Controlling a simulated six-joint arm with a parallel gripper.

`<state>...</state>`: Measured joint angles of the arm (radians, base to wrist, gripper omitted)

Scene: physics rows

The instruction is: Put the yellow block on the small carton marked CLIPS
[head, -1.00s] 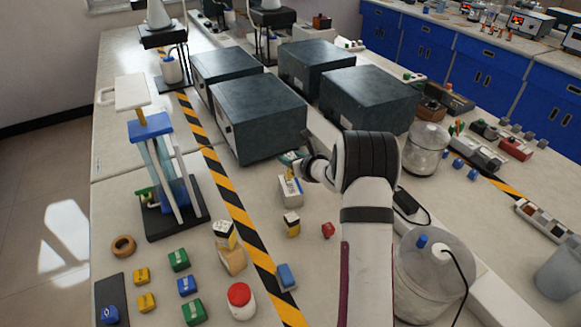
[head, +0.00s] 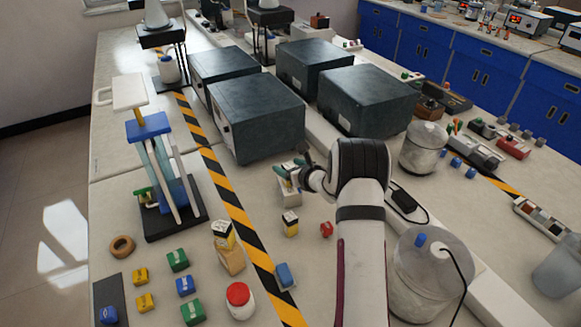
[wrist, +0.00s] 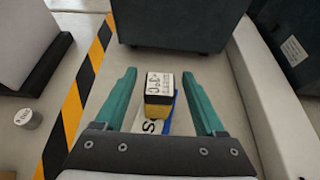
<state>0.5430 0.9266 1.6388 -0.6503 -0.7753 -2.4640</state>
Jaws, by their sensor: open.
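The yellow block (wrist: 157,110), with a black band and a lettered white top, sits between the fingers of my gripper (wrist: 159,75) in the wrist view. My fingers are open, with a gap on each side of the block. Under it shows the small carton (wrist: 150,127), white with a blue edge; only an S of its lettering is readable. The block appears to rest on the carton. In the head view the carton (head: 290,195) stands upright below my gripper (head: 290,168), and the block there is mostly hidden by my fingers.
Another (head: 223,236) sits on a tan box (head: 231,261). Large dark boxes (head: 256,118) stand behind. A striped tape line runs along the left.

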